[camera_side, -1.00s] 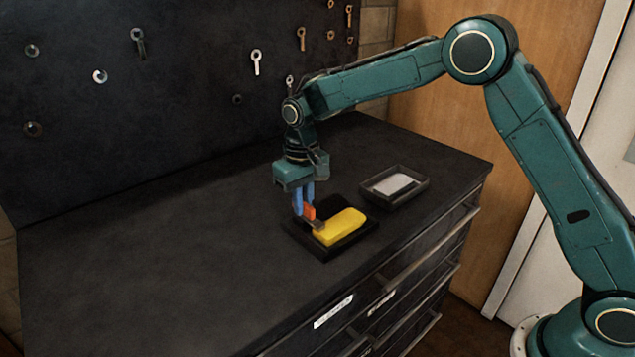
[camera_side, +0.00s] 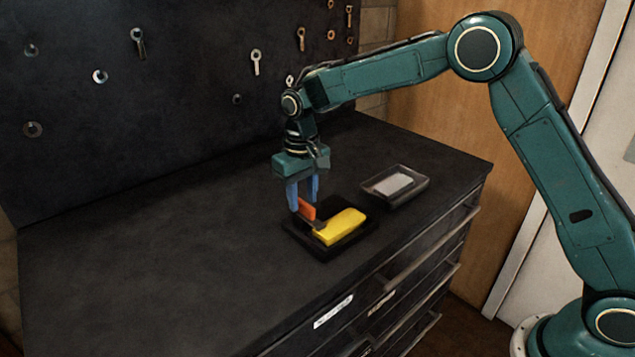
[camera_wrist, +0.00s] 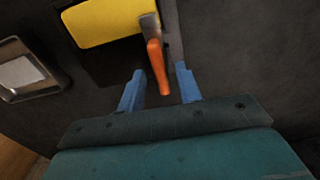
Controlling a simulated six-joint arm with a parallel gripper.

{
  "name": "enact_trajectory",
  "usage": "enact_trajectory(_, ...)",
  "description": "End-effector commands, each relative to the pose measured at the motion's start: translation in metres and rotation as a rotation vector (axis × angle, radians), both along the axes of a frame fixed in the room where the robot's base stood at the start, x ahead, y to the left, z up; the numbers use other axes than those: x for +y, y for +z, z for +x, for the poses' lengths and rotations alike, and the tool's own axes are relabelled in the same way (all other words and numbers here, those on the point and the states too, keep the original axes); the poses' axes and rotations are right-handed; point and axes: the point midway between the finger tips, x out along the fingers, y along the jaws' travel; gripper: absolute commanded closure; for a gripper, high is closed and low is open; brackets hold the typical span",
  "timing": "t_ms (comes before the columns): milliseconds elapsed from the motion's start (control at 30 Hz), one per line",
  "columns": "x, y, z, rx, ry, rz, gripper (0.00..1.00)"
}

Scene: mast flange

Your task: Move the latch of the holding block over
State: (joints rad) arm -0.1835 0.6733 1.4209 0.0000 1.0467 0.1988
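The holding block is a black base (camera_side: 330,251) on the dark bench top, with a yellow piece (camera_side: 340,226) lying in it. The latch has an orange handle (camera_side: 307,209) and a grey metal end against the yellow piece; the latch handle also shows in the wrist view (camera_wrist: 158,67). My gripper (camera_side: 303,205) is just above the handle, its blue fingers pointing down. In the wrist view my gripper (camera_wrist: 159,80) is open, with the two fingers apart on either side of the orange handle and gaps on both sides.
A black tray (camera_side: 423,186) holding a light grey plate (camera_side: 394,186) stands right of the block. A dark pegboard (camera_side: 200,80) with hanging tools rises behind. The bench top (camera_side: 150,260) left of the block is clear.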

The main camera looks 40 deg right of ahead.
Motion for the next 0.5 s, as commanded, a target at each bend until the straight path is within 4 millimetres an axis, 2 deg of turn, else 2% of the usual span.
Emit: enact_trajectory(500, 0.0, 0.082, 0.001, -0.004, -0.001, 0.001, 0.65)
